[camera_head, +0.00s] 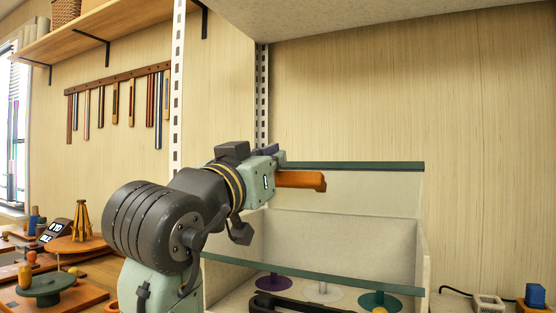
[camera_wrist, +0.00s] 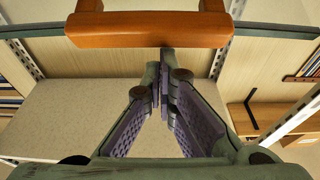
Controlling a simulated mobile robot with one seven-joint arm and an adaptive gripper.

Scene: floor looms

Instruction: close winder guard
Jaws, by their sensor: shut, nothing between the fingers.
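The winder guard shows as a dark green upper rail (camera_head: 355,166) and a lower rail (camera_head: 330,276) on a pale, open-fronted box. Whether a clear pane spans the rails I cannot tell. An orange bar handle (camera_head: 305,180) is by the upper rail; it also crosses the top of the wrist view (camera_wrist: 150,30), in front of a green rail (camera_wrist: 270,30). My gripper (camera_wrist: 164,80) is shut and empty, its purple-padded fingers together just below the handle. In the head view my wrist hides the handle's left end. Whether the fingertips touch the handle I cannot tell.
Inside the box are a purple disc (camera_head: 273,282), a white disc (camera_head: 322,291) and a green disc (camera_head: 380,300). A white slotted upright (camera_head: 178,90) and an overhead panel (camera_head: 370,12) flank my arm. A wooden stand (camera_head: 80,230) is at left.

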